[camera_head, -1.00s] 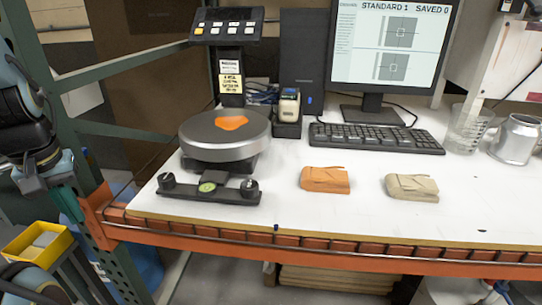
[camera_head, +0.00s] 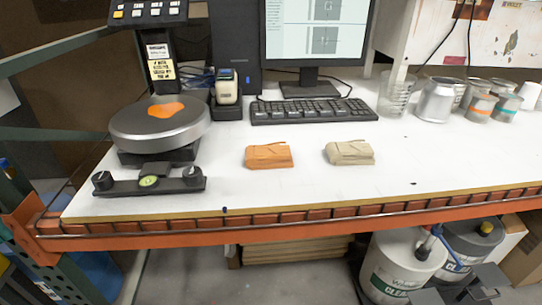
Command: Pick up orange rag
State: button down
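The orange rag (camera_head: 268,156) lies folded on the white worktop (camera_head: 300,190), in the middle of the head view near the front edge. A similar beige rag (camera_head: 350,153) lies to its right, with a clear gap between them. Nothing covers the orange rag.
Left of the rag stands a scale with a round grey pan (camera_head: 160,128), an orange patch on top, and a black levelled foot (camera_head: 150,182). A keyboard (camera_head: 312,111) lies behind. Metal cans (camera_head: 435,101) stand right. An orange beam (camera_head: 290,227) runs along the front.

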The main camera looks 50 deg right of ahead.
aim_at(273, 155)
jog(key=k+l, duration=0.7)
jog(key=l, duration=0.25)
